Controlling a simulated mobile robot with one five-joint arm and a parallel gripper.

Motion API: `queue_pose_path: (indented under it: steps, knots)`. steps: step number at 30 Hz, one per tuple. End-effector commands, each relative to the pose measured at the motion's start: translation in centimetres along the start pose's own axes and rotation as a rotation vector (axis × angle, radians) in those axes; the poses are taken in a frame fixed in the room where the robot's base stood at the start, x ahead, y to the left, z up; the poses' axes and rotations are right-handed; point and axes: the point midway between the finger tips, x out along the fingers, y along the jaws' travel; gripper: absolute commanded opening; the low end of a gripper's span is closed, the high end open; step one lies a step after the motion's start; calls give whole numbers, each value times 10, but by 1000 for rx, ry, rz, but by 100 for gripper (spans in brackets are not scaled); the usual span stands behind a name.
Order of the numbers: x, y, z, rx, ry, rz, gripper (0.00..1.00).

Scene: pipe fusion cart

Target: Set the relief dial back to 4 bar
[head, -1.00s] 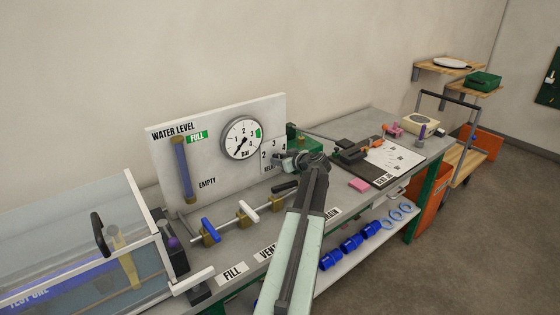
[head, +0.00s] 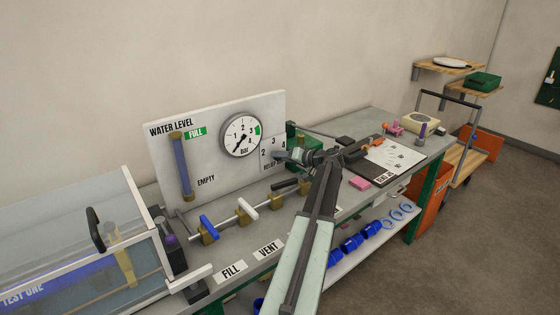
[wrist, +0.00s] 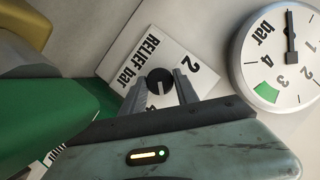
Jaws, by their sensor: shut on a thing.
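The relief dial's black round knob (wrist: 159,80) sits on a white label plate (wrist: 137,58) marked RELIEF bar. My gripper (wrist: 160,90) has one finger on each side of this knob and is shut on it. A pale mark on the knob points toward the bottom of the wrist view. The 2 and part of the 4 show around it; the 3 is hidden there by my gripper. In the head view the plate's 2, 3 and 4 (head: 273,149) show above my gripper (head: 277,155), which covers the knob.
A round pressure gauge (head: 241,136) is close beside the dial, its needle near the low end of the scale. Valves with blue (head: 209,227), white (head: 248,202) and black handles stand in front of the panel. A green object (wrist: 70,115) is beside the plate.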

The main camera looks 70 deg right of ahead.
Motion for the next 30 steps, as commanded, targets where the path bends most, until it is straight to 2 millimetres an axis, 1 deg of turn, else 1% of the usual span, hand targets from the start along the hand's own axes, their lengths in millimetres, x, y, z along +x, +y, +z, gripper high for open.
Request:
queue_pose_path:
  steps: [1, 6, 12, 29, 30]
  knots:
    - [3, 0, 0, 28, 1, -17, 0]
    - [3, 0, 0, 119, 1, -54, 0]
    - [2, 0, 0, 184, 1, -79, 0]
    - [1, -1, -1, 214, 2, -92, 0]
    - [1, -1, -2, 214, 2, -92, 39]
